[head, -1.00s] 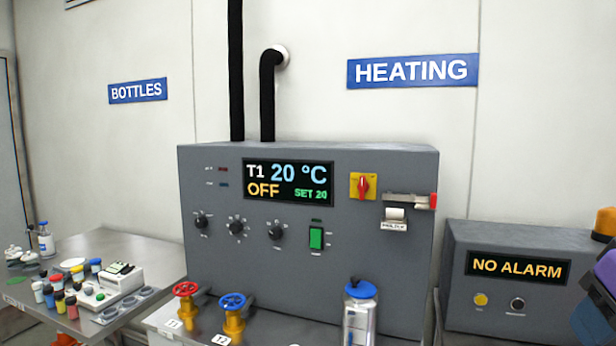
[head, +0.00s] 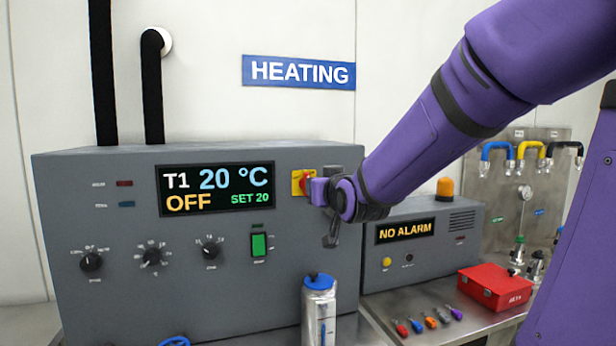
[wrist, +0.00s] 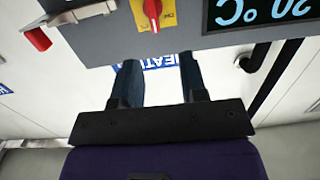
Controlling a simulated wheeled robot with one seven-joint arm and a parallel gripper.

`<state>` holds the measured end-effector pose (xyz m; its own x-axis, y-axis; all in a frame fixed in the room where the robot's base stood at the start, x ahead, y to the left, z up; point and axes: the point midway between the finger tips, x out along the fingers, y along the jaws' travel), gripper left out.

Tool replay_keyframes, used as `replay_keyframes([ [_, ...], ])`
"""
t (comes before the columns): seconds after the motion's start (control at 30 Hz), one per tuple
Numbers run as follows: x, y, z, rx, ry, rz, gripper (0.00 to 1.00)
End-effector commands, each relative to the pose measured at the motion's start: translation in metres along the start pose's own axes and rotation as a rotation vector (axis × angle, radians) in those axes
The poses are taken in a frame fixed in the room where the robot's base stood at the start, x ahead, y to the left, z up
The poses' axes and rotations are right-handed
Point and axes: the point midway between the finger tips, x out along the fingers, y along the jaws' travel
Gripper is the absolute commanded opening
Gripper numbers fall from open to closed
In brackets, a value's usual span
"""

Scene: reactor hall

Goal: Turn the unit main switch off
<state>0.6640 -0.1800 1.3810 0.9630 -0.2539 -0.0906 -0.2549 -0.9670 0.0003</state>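The unit main switch (head: 297,187) is a red rotary handle on a yellow plate, right of the display on the grey heating unit (head: 110,240). My gripper (head: 325,193) is in front of the panel there and hides the switch's right part. In the wrist view, which is upside down, the switch (wrist: 153,12) is at the top edge with its handle roughly along the picture's vertical. My gripper (wrist: 158,66) shows there with its two dark fingers apart and nothing between them. The switch appears beyond the fingertips, with no contact visible. The display (head: 216,190) reads T1 20 °C, OFF, SET 20.
A red-ended lever (wrist: 39,39) sits beside the switch. Below are black knobs (head: 91,261), a green rocker (head: 259,245) and a blue-capped bottle (head: 319,310). The NO ALARM box (head: 420,255) and a red case (head: 496,288) stand at right.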

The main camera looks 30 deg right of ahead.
Motion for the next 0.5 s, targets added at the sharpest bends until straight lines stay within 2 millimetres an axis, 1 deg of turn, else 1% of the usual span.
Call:
replay_keyframes([
  [0.03, 0.005, 0.004, -0.001, 0.001, 0.028, 0.009, 0.39],
  [0.13, 0.010, 0.009, -0.005, 0.001, 0.071, 0.019, 0.39],
  [0.33, 0.022, 0.010, -0.008, 0.001, 0.091, 0.023, 0.39],
  [0.5, 0.046, 0.011, -0.010, 0.001, 0.090, 0.023, 0.39],
])
